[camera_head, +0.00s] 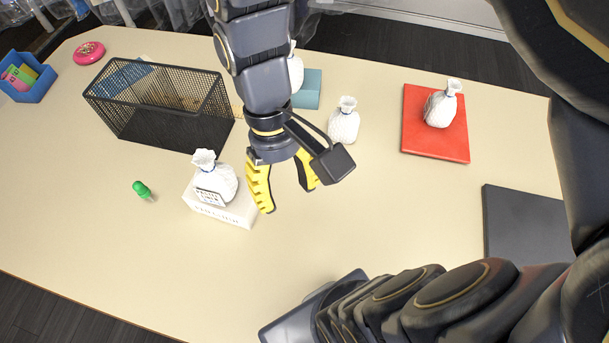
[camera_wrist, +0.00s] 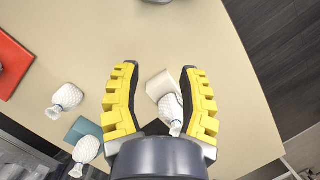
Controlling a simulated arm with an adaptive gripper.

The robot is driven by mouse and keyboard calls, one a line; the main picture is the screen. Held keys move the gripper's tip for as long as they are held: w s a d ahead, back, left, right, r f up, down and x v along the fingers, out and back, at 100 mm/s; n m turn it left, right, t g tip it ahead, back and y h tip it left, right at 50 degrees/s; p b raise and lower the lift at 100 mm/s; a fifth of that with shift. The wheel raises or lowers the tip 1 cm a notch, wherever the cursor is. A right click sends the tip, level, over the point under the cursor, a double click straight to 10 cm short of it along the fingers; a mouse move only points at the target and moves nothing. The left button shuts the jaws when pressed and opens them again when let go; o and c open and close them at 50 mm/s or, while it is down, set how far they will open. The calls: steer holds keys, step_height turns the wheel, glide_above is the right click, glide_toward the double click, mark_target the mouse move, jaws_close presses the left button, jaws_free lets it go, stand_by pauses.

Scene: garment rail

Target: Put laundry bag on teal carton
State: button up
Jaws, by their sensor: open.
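Several white tied-neck bags look like laundry bags. One bag (camera_head: 215,181) with a printed label sits on a white box (camera_head: 232,211); this bag (camera_wrist: 171,106) and box (camera_wrist: 158,84) also show in the wrist view. Another bag (camera_head: 344,122) stands on bare table, and one (camera_head: 440,106) rests on a red slab (camera_head: 420,146). The teal carton (camera_head: 311,92) is partly behind my arm. A bag (camera_head: 296,72) overlaps it and appears to be on it; the wrist view shows this carton (camera_wrist: 80,129) and bag (camera_wrist: 86,149) too. My gripper (camera_head: 287,196) is open and empty, right of the white box.
A black mesh basket (camera_head: 178,132) stands behind the white box. A green-topped item (camera_head: 141,189) is to its left. A blue bin (camera_head: 38,86) and pink ring (camera_head: 88,52) are far left. A dark slab (camera_head: 525,225) lies right.

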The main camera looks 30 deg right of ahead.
steer(key=shift+t+h, duration=0.3)
steer(key=shift+t, duration=0.6)
steer(key=s, duration=0.5)
steer(key=shift+d+r, duration=0.1)
steer(key=shift+r, duration=0.15)
